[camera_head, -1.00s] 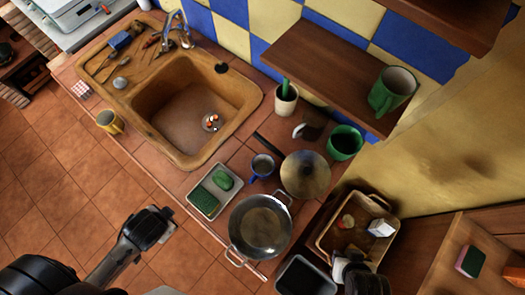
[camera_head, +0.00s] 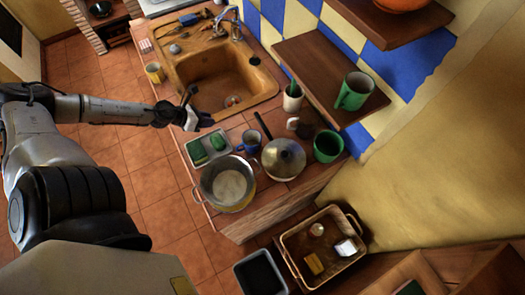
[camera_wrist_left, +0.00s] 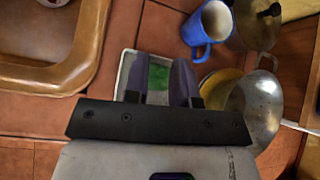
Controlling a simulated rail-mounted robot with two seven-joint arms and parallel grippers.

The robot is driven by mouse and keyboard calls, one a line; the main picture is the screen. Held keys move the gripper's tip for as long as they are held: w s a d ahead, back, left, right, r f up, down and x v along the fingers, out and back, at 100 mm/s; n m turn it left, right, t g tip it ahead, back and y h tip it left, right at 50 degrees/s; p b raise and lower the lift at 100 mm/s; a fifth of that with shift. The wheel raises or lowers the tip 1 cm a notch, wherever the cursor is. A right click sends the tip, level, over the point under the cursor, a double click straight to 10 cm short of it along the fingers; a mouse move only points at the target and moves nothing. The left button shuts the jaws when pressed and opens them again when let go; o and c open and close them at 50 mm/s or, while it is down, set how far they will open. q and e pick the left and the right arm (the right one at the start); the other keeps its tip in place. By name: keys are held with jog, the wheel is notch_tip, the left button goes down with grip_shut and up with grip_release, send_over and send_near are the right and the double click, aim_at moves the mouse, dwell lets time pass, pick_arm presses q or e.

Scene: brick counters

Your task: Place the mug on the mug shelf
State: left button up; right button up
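A blue mug (camera_head: 250,141) with a pale inside stands on the tiled counter, between the sponge tray and the lidded pan. It also shows upright in the left wrist view (camera_wrist_left: 197,35), right of the fingers and apart from them. A green mug (camera_head: 353,92) stands on the wooden wall shelf (camera_head: 308,62), towards its right end. A yellow mug (camera_head: 154,72) stands left of the sink. My left gripper (camera_head: 197,120) is over the counter's front edge near the sink. Its fingers (camera_wrist_left: 161,80) are apart and empty, with the sponge tray showing behind them. My right gripper is out of view.
The sponge tray (camera_wrist_left: 125,68), steel pot (camera_head: 226,184), lidded pan (camera_head: 284,158), white cup (camera_head: 293,102) and green pot (camera_head: 328,147) crowd the counter. The sink (camera_head: 222,80) is beyond. The shelf's left half is clear. An upper shelf (camera_head: 385,22) hangs above it.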

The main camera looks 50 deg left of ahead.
pick_arm(q)
jog(key=s+d+f+m+g+h, duration=0.1)
jog(key=s+d+m+g+h, duration=0.25)
jog(key=m, duration=0.45)
jog(key=shift+m+t, duration=0.25)
jog(key=shift+m, duration=0.15)
jog(key=b+x, duration=0.2)
jog(key=x, duration=0.2)
jog(key=b+x, duration=0.3)
jog(key=shift+d+f, duration=0.1)
jog(key=shift+d, duration=0.5)
jog(key=shift+w+d+f+b, duration=0.3)
jog(key=shift+w+f+b, duration=0.1)
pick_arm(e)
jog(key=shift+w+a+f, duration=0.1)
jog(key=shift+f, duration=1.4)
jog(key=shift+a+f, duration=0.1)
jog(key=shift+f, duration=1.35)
